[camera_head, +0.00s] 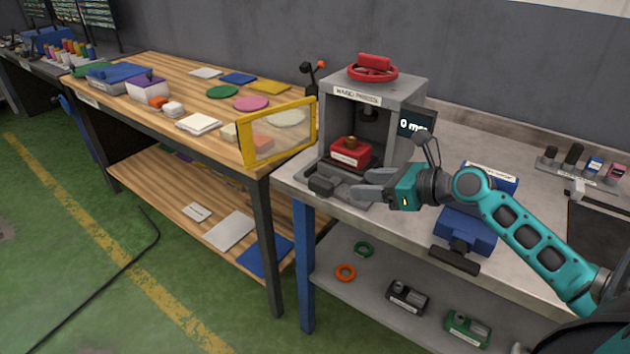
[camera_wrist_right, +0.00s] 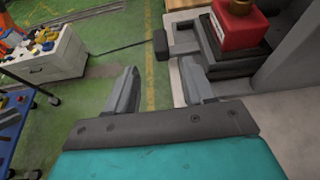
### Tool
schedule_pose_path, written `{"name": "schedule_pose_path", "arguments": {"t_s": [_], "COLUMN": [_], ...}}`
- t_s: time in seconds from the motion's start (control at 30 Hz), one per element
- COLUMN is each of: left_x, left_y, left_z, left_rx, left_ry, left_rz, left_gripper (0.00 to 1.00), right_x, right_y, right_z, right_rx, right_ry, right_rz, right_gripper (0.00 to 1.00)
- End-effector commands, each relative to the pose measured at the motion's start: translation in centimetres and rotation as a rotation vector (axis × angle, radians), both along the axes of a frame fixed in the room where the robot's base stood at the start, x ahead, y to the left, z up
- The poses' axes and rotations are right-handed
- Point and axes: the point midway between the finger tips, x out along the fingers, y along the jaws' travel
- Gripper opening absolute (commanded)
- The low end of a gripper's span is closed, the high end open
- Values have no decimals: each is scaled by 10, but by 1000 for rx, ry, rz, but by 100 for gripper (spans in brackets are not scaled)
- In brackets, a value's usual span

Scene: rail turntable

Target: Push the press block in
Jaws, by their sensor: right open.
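The press block, a red block (camera_head: 350,152) with a brass knob and a white label, sits at the front opening of the grey press (camera_head: 412,97). It rests on a dark slide (camera_head: 375,171) with a dark handle (camera_head: 321,186) at its front. In the right wrist view the red block (camera_wrist_right: 238,28) is at the upper right, beyond the fingers. My right gripper (camera_head: 362,184) is open and empty, in front of the press and to the lower right of the block, near the handle. I see no contact with the block. My left gripper is out of view.
A yellow-framed clear guard (camera_head: 279,134) stands swung out left of the press. A red handwheel (camera_head: 373,68) tops the press. A blue vise (camera_head: 464,230) is right of my gripper. A wooden bench (camera_head: 166,80) with coloured discs and boxes adjoins at left.

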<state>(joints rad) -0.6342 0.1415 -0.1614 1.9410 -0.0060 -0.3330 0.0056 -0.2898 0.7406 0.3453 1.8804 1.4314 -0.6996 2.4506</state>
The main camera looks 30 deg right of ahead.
Motion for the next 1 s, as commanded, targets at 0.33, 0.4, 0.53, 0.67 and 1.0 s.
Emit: {"name": "schedule_pose_path", "arguments": {"t_s": [0.33, 0.4, 0.53, 0.67, 1.0], "left_x": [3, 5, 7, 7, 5], "left_y": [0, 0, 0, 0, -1], "left_z": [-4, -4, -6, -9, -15], "left_rx": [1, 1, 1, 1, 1], "left_ry": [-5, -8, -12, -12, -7], "left_rz": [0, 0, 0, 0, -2], "left_gripper": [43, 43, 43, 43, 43], "right_x": [33, 43, 62, 80, 108], "right_y": [13, 17, 25, 32, 44], "right_z": [-15, -19, -27, -36, -48], "right_rx": [9, 7, 7, 8, 5], "right_ry": [1, 0, 0, 0, 1], "right_rz": [-5, -4, -5, -5, -3], "right_gripper": [53, 53, 53, 53, 53]}}
